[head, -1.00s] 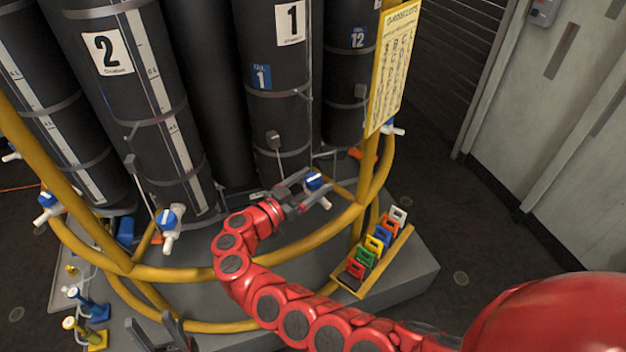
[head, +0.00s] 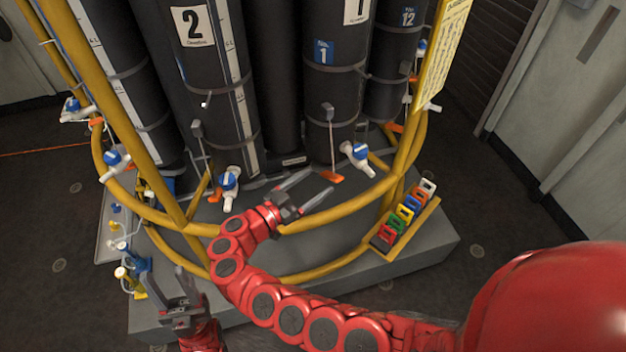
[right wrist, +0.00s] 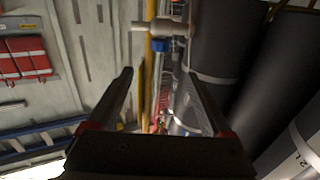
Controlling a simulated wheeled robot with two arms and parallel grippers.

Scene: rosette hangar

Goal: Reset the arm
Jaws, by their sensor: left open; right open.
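My right arm's red links come in from the lower right of the head view. The right gripper (head: 322,188) is open and empty, near the yellow hoop rail (head: 345,205) in front of cylinder 1 (head: 335,95). A white valve with a blue knob (head: 357,155) is just beyond its fingertips, apart from it in the picture. In the right wrist view both fingers (right wrist: 165,90) are spread with nothing between them. My left gripper (head: 172,283) is open and empty at the lower left, in front of the rail.
Cylinder 2 (head: 200,75) has its own blue-knobbed valve (head: 229,180). Coloured tags stand in a yellow tray (head: 405,235) on the grey plinth (head: 440,245), right of my right gripper. More valves line the left. Dark floor (head: 520,220) is clear at right.

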